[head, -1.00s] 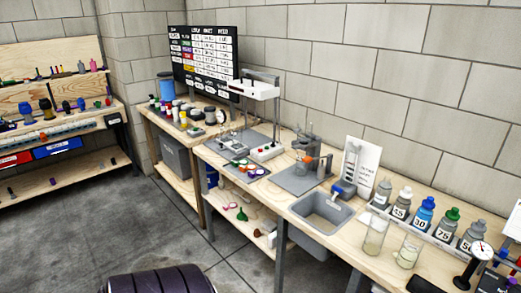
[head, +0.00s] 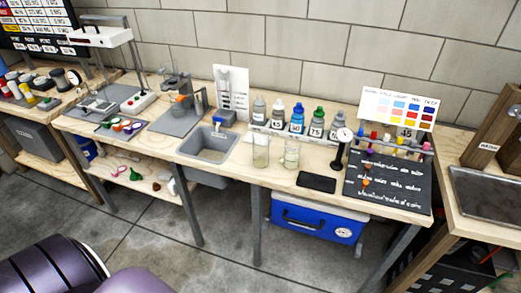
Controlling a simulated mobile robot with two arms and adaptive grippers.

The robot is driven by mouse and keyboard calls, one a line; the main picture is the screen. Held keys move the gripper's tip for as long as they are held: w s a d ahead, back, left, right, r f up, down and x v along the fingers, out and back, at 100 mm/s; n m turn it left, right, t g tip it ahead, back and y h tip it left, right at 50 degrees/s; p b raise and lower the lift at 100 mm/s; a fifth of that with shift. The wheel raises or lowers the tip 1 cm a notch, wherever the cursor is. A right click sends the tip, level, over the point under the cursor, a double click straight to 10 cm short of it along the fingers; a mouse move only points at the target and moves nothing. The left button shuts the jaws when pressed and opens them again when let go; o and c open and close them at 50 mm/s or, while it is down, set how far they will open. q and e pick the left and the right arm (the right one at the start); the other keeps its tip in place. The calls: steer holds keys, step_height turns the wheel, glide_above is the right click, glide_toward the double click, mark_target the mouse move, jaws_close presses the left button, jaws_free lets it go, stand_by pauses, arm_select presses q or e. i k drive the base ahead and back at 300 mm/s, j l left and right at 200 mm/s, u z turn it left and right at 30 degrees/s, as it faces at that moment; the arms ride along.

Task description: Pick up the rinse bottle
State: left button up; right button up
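A row of several squeeze bottles stands upright in a grey rack (head: 288,132) at the back of the workbench, right of the sink. From left they are a grey-capped bottle (head: 259,110), a white-capped bottle (head: 278,115), a blue bottle (head: 297,116) and a green-capped bottle (head: 317,121). Another grey-topped bottle (head: 336,128) at the right end is partly hidden by a dial gauge. Some carry numbers; I cannot read which one is the rinse bottle. Neither of my grippers is in view.
Two clear beakers (head: 261,153) stand in front of the rack. A sink (head: 207,145) is to the left, a dial gauge (head: 344,136) and black tray (head: 316,182) to the right. A blue cooler (head: 318,220) sits under the bench.

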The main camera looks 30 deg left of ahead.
mark_target(259, 105)
steer(key=i+j, duration=0.15)
steer(key=i, duration=0.25)
steer(key=i+j+u, duration=0.1)
steer(key=i+u, duration=0.7)
